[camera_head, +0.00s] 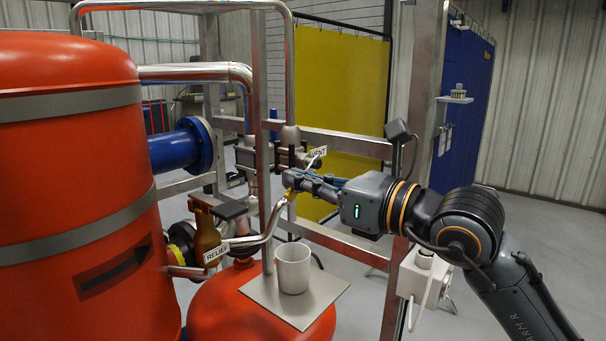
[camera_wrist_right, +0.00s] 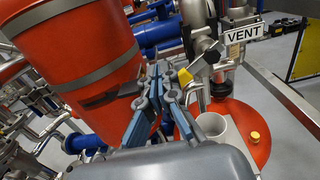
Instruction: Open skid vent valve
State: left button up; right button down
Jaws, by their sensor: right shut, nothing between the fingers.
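The VENT tag (camera_head: 317,153) hangs beside metal valve fittings (camera_head: 289,134) on the skid frame, partly behind my right gripper in the head view. The VENT tag (camera_wrist_right: 243,34) is clear in the right wrist view, next to steel vent pipework (camera_wrist_right: 206,35). A yellow-tipped part (camera_wrist_right: 185,77) lies close to my right fingertips; I cannot tell whether they touch. My right gripper (camera_head: 289,181) is shut and empty, reaching left in front of the vent fittings. It also shows in the wrist view (camera_wrist_right: 160,76). The left gripper is out of view.
A large orange-red vessel (camera_head: 75,190) fills the left. A RELIEF tag (camera_head: 217,254) hangs by a brown valve body (camera_head: 206,232). A white cup (camera_head: 293,268) stands on a grey plate (camera_head: 262,297) below my gripper. A metal upright (camera_head: 397,285) stands near my arm.

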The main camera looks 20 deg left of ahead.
jog(key=shift+w+f+b, duration=0.2)
jog(key=shift+f+b, duration=0.15)
jog(key=shift+f, duration=0.3)
jog(key=shift+w+d+f+b, duration=0.15)
jog(key=shift+w+f+b, duration=0.1)
jog(key=shift+f+b, duration=0.2)
jog(key=shift+w+d+f+b, duration=0.1)
jog(key=shift+w+f+b, duration=0.1)
jog(key=shift+f+b, duration=0.2)
jog(key=shift+f, duration=0.1)
jog(key=f+b+v, duration=0.1)
jog(key=b+v, duration=0.4)
jog(key=v, duration=0.5)
jog(key=shift+f+b, duration=0.2)
jog(key=shift+b, duration=0.1)
